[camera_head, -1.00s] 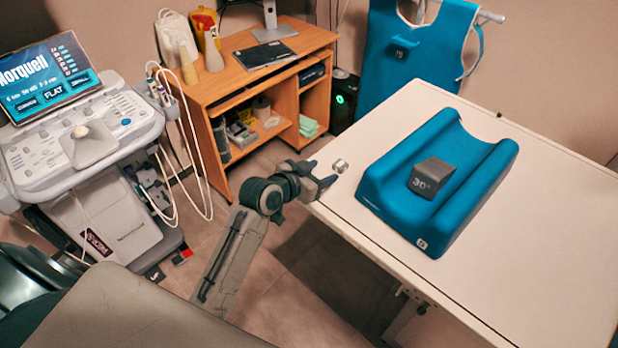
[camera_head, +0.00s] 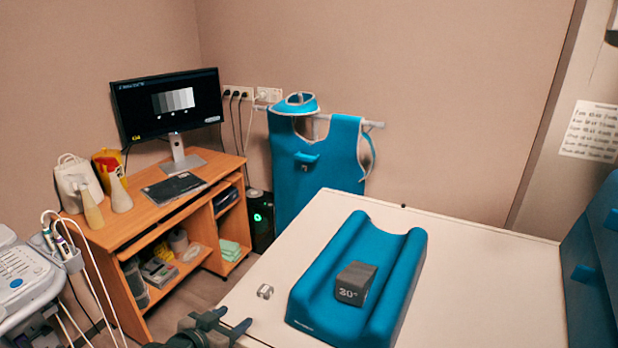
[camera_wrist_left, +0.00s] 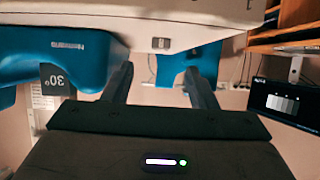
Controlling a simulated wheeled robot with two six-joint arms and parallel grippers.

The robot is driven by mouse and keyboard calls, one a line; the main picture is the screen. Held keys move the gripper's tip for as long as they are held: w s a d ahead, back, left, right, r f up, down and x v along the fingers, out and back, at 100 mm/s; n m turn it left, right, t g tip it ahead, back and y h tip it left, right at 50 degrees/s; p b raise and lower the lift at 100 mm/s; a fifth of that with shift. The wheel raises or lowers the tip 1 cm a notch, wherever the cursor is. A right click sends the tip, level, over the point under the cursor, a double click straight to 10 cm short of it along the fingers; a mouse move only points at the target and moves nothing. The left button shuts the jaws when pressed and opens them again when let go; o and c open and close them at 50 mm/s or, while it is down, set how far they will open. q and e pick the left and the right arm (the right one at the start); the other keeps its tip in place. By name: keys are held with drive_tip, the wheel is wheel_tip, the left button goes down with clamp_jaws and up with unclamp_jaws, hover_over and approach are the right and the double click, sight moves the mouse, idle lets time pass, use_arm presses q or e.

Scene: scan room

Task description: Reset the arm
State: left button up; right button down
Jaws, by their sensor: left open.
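My left gripper (camera_head: 228,324) shows at the bottom of the head view, beside the near left edge of the pale table (camera_head: 478,290). Its jaws are apart with nothing between them; in the left wrist view its two fingers (camera_wrist_left: 158,85) also stand apart and empty. A small silvery ring-like piece (camera_head: 265,291) lies on the table close to the gripper, not touching it. It also shows in the left wrist view (camera_wrist_left: 161,43). My right gripper is in neither view.
A blue cradle-shaped cushion (camera_head: 402,285) with a dark 30° block (camera_head: 355,284) lies on the table. A wooden desk (camera_head: 140,222) with a monitor (camera_head: 168,103) stands at the left. A blue apron (camera_head: 340,150) hangs behind. The table's right part is bare.

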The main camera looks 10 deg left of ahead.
use_arm(q)
drive_tip(key=s+a+f+n+g+y, duration=0.25)
drive_tip(key=s+f+g, duration=0.2)
drive_tip(key=s, duration=0.85)
drive_tip(key=s+a+f+n+g+y, duration=0.15)
drive_tip(key=s+f+g+y, duration=0.35)
drive_tip(key=s, duration=0.9)
drive_tip(key=a+f+h, duration=0.1)
drive_tip(key=a+f, duration=0.1)
drive_tip(key=f, duration=1.3)
drive_tip(key=a+f+h, duration=0.1)
drive_tip(key=a+f, duration=0.1)
drive_tip(key=f, duration=1.2)
drive_tip(key=s+a+f+g, duration=0.1)
drive_tip(key=s+f, duration=1.6)
drive_tip(key=f, duration=0.4)
drive_tip(key=shift+s, duration=0.4)
drive_tip(key=shift+g, duration=0.25)
